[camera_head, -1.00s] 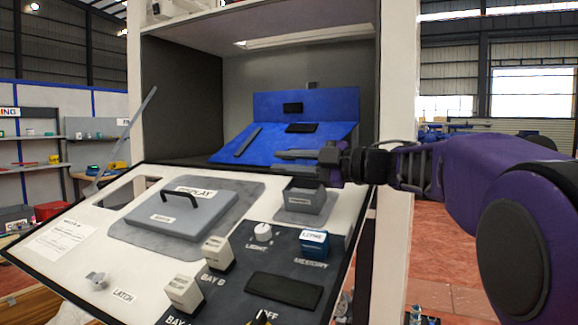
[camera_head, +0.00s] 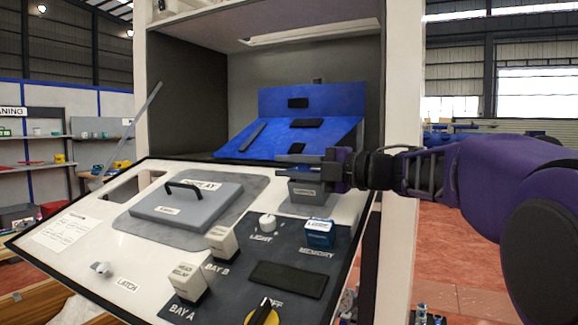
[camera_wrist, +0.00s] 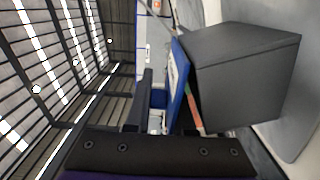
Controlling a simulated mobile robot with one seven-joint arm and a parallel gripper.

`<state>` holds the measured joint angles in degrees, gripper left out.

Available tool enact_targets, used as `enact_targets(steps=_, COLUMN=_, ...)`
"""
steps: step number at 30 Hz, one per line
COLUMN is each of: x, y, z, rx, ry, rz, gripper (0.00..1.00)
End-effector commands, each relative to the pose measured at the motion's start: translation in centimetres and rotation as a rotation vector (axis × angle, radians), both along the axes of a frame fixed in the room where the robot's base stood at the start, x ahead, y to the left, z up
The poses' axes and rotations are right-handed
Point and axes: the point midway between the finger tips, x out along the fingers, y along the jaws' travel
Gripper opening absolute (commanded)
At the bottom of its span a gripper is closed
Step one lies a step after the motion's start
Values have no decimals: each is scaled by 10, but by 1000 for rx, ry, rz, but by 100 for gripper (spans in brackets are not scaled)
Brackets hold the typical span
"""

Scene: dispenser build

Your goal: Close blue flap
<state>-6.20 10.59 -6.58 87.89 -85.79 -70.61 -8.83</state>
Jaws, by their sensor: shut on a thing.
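The blue flap (camera_head: 335,135) slopes inside the open cabinet, in front of an upright blue panel (camera_head: 345,97); several dark pads mark the two. My gripper (camera_head: 298,165) points left in front of the flap's lower right edge, over a small labelled grey box (camera_head: 312,197). Its fingers lie one above the other, close together. In the wrist view the dark box (camera_wrist: 245,75) stands close to the right of my fingers. A narrow blue surface (camera_wrist: 178,75) shows between box and fingers; I cannot tell if it is the flap.
The tilted console carries a grey display lid (camera_head: 185,208) with a black handle, BAY A (camera_head: 188,283) and BAY B (camera_head: 222,243) blocks, a light knob (camera_head: 267,223) and a blue memory block (camera_head: 320,233). The cabinet's right post (camera_head: 403,110) stands behind my arm.

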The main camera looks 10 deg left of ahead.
Motion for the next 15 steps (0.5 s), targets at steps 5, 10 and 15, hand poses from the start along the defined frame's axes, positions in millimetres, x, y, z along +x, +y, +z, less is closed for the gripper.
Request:
enact_targets(steps=5, x=0, y=0, z=1, rx=1, ry=-4, rz=-1, gripper=0)
enact_targets(steps=10, x=0, y=0, z=1, rx=1, ry=-4, rz=-1, gripper=0)
enact_targets(steps=15, x=0, y=0, z=1, rx=1, ry=-4, rz=-1, gripper=48)
